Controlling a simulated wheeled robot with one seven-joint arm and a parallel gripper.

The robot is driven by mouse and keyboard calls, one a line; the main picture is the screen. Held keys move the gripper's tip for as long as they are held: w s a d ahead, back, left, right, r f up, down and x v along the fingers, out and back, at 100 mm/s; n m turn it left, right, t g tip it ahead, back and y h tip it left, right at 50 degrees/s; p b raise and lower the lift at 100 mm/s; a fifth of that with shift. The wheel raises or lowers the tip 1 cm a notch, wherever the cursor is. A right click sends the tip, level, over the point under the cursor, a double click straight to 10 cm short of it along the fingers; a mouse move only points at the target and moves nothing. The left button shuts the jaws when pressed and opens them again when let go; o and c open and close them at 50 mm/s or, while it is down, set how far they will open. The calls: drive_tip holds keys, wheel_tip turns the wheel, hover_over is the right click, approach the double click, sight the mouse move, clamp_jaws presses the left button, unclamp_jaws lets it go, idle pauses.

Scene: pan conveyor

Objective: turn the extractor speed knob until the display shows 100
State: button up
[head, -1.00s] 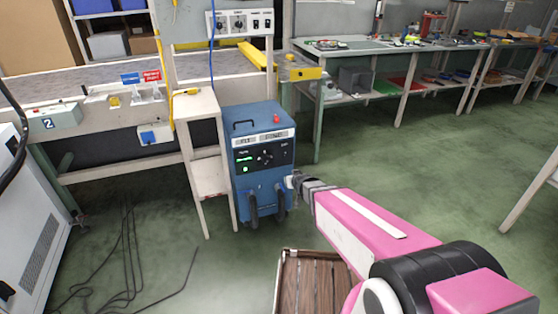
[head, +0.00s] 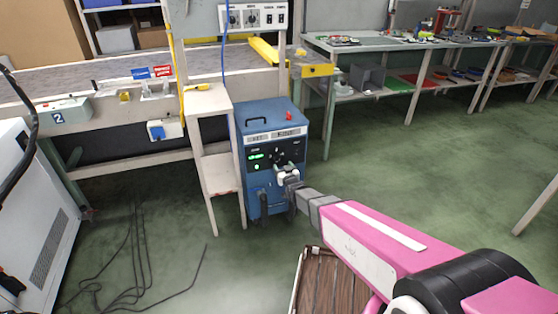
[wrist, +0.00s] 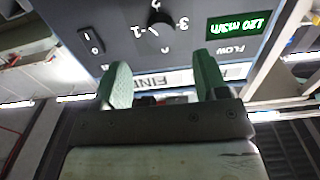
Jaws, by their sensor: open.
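The blue extractor unit (head: 262,190) stands on the floor, with a dark control panel on its front. The black speed knob (wrist: 158,17) shows at the top of the wrist view, ringed by numbers such as 1 and 3. The green display (wrist: 239,26) appears upside down there and seems to read 120 m3/h; its digits are too small to read in the head view (head: 256,156). My gripper (wrist: 160,72) is open, its two green fingers apart and empty. The knob lies beyond the fingertips, roughly centred between them. In the head view my gripper (head: 288,178) covers part of the panel.
A rocker switch (wrist: 91,42) sits beside the knob on the panel. A narrow white stand (head: 207,100) is close to the unit's left. A wooden slatted thing (head: 325,285) lies low in front. Cables (head: 130,260) lie on the floor at left. Green floor is clear at right.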

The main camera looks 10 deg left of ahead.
sight(278, 158)
drive_tip(key=x, duration=0.7)
drive_tip(key=c, duration=0.9)
